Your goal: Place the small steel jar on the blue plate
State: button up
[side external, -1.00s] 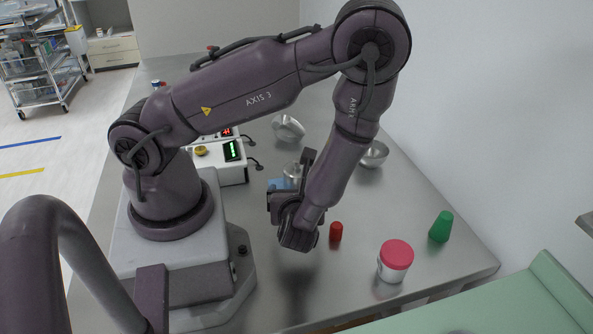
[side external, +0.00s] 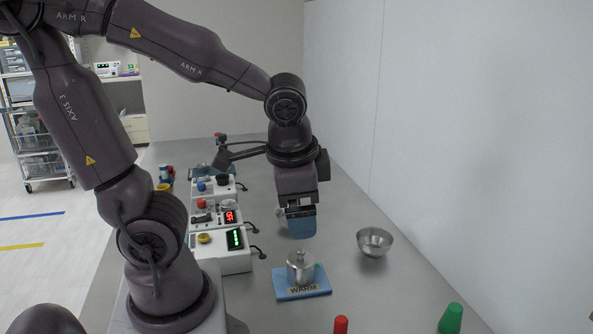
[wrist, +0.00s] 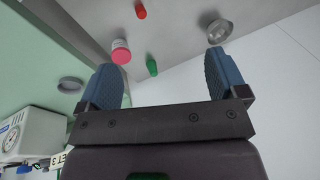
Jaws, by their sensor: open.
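The small steel jar (side external: 300,269), with a knobbed lid, stands upright on the blue plate (side external: 284,292), which bears the label "WARM". My gripper (side external: 300,228) points down, above and behind the jar in the side view, clear of it. Its blue fingers overlap in that view, but the wrist view shows my gripper (wrist: 162,62) open, with nothing held between the spread fingers. The jar and plate are not seen in the wrist view.
A steel bowl (side external: 374,242) stands right of the plate. A red cylinder (side external: 341,325) and a green cone (side external: 451,319) are at the front. White instrument boxes (side external: 222,262) line the left. A pink-lidded white tub (wrist: 121,52) shows in the wrist view.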

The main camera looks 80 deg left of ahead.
notch_tip(320, 180, up, 6)
jog(key=s+d+n+t+h, duration=0.1)
jog(key=d+n+t+h, duration=0.1)
jog(key=t, duration=0.1)
jog(key=shift+d+t+h, duration=0.15)
jog(key=shift+t+h, duration=0.15)
jog(key=shift+t, duration=0.1)
